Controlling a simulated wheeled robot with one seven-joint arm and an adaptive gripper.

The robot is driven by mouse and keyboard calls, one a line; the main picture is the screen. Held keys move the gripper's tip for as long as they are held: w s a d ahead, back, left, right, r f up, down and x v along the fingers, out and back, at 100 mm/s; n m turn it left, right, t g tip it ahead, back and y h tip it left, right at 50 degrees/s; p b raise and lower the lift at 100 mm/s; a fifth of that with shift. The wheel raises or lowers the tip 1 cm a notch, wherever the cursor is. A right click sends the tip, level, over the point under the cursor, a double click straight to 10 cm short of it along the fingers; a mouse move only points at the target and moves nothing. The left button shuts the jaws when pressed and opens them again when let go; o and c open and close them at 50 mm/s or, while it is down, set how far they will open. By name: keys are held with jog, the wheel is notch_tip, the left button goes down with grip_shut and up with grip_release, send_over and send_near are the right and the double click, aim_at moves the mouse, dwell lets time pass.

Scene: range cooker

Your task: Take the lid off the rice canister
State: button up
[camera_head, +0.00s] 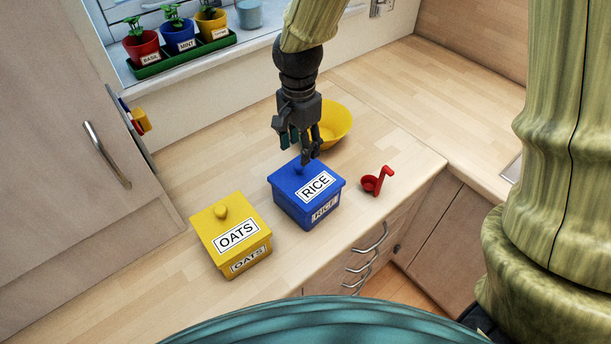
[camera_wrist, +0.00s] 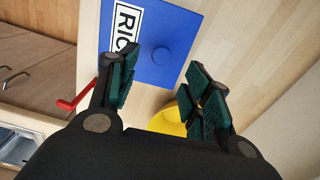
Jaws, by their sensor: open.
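The blue rice canister (camera_head: 310,205) stands on the wooden counter with its lid (camera_head: 316,178) on. The lid has a RICE label and a small round blue knob (camera_head: 299,170). The lid (camera_wrist: 147,60) also shows in the wrist view, with its knob (camera_wrist: 161,55) beyond and between the fingers. My gripper (camera_head: 298,150) is open and empty, above the back part of the lid, with its fingers pointing down. In the head view the fingertips hang close to the knob. I cannot tell whether they touch anything.
A yellow oats canister (camera_head: 232,235) stands to the left. A yellow bowl (camera_head: 334,122) is behind my gripper. A red scoop (camera_head: 376,180) lies to the right, near the counter's front edge. Counter space (camera_head: 185,186) behind the oats is clear.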

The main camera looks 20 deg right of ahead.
aim_at(299, 164)
jog(key=shift+s+f, duration=0.15)
jog(key=shift+f, duration=0.55)
jog(key=shift+a+f+p, duration=0.15)
jog(key=shift+f+p, duration=0.45)
jog(key=shift+f, duration=0.15)
jog(key=shift+a+f+p, duration=0.1)
jog(key=shift+f+p, duration=0.5)
jog(key=shift+f, duration=1.3)
jog(key=c, duration=1.1)
